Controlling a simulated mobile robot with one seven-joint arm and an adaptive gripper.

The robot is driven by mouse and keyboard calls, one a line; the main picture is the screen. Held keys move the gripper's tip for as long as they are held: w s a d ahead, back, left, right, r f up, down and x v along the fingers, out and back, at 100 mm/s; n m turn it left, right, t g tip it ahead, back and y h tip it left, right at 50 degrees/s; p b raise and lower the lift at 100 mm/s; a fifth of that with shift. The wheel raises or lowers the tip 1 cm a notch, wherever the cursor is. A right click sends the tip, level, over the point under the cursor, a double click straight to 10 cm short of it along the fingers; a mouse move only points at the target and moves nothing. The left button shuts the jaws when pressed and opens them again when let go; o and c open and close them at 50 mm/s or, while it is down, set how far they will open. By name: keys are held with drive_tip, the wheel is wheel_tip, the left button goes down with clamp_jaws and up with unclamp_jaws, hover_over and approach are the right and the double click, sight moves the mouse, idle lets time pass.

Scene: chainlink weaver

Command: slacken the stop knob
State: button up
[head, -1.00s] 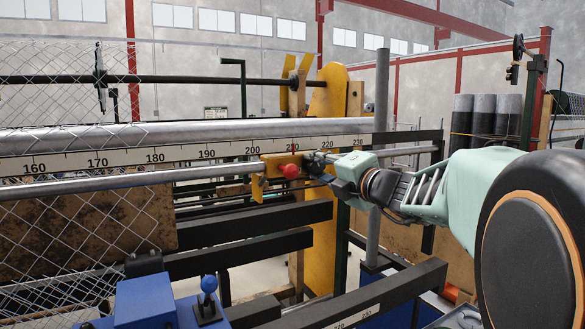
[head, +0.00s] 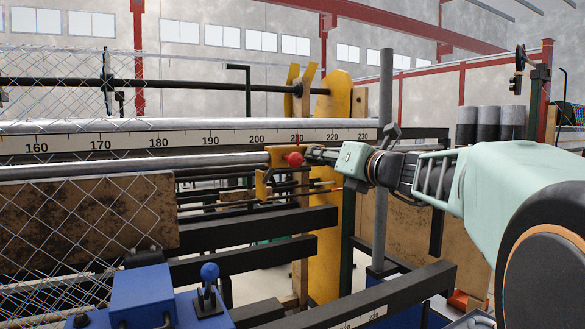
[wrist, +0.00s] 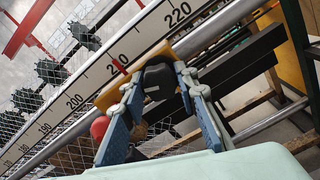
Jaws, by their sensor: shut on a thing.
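The yellow stop block (head: 280,156) sits on the rail under the scale, with a red pointer close to the 210 mark. A red ball (head: 295,159) is on its front; the ball also shows in the wrist view (wrist: 100,128), left of the fingers. My gripper (head: 316,155) reaches in from the right, just beside the red ball. In the wrist view a black knob (wrist: 158,82) on the yellow block lies between my fingers, which are shut on it. The fingers hide part of it, and its contact faces cannot be seen clearly.
The white scale bar (head: 180,142) and a grey tube (head: 130,163) run along the machine. Chain-link mesh (head: 90,225) hangs at the left. A blue box with a blue ball lever (head: 209,272) stands at the front. Dark beams cross below my arm.

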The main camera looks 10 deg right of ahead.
drive_tip(key=n+b, duration=0.1)
drive_tip(key=n, duration=0.1)
drive_tip(key=n+b, duration=0.2)
drive_tip(key=n, duration=0.1)
drive_tip(key=n+b, duration=0.2)
drive_tip(key=shift+f, duration=0.25)
drive_tip(key=n+b, duration=0.3)
drive_tip(key=n, duration=0.1)
drive_tip(key=n+b, duration=0.3)
drive_tip(key=n, duration=0.1)
drive_tip(key=n+b, duration=0.4)
drive_tip(key=n, duration=0.2)
drive_tip(key=shift+r+n, duration=0.1)
drive_tip(key=shift+n, duration=0.3)
drive_tip(key=n+b, duration=0.2)
drive_tip(key=n, duration=0.3)
drive_tip(key=shift+r+n+b, duration=0.15)
drive_tip(key=shift+n+b, duration=0.15)
drive_tip(key=shift+n, duration=0.1)
drive_tip(key=shift+r, duration=0.1)
drive_tip(key=o, duration=1.2)
